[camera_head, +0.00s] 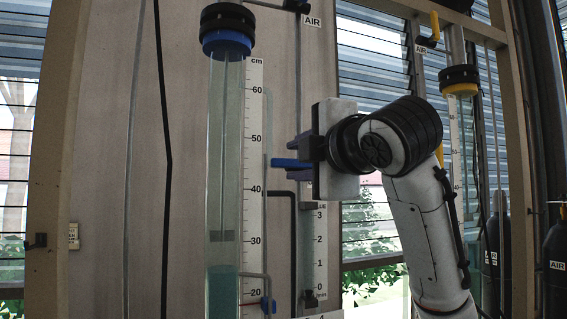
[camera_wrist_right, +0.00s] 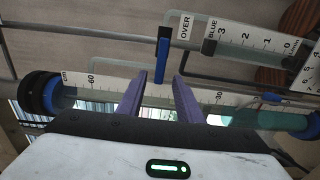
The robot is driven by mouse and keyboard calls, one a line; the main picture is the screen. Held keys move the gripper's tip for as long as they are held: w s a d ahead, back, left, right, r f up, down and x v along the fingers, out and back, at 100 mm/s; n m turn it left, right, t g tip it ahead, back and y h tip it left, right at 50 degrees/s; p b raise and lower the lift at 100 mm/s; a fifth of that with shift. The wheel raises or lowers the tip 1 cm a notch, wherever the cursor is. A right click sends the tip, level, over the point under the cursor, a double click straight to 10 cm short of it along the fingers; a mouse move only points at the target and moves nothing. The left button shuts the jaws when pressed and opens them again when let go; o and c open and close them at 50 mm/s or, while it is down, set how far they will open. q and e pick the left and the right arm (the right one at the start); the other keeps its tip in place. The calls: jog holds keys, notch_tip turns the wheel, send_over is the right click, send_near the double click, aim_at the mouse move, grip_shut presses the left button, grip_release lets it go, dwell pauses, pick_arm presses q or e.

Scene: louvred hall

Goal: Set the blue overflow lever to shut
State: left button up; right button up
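The blue overflow lever (camera_head: 288,163) lies about level in the head view, right of the tall scaled tube. In the right wrist view the lever (camera_wrist_right: 162,48) is a blue bar crossing a thin grey pipe, beside a label reading "OVER". My right gripper (camera_head: 292,157) has purple fingers, one above and one below the lever in the head view. In the right wrist view its fingertips (camera_wrist_right: 160,76) are apart, with the lever's near end between them in the picture. I cannot tell whether they touch it. My left gripper is not in view.
The clear tube (camera_head: 224,150) with a blue collar and teal liquid stands close left of my right gripper. A small blue valve (camera_head: 268,304) is near its lower part. A yellow-collared tube (camera_head: 460,88) is behind my right arm. Dark AIR cylinders (camera_head: 556,250) stand far right.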

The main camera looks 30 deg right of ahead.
aim_at(286, 163)
jog(key=x, duration=0.5)
jog(key=shift+w, duration=0.1)
jog(key=shift+w+d, duration=0.1)
jog(key=shift+w, duration=0.1)
grip_shut()
dwell(1.3)
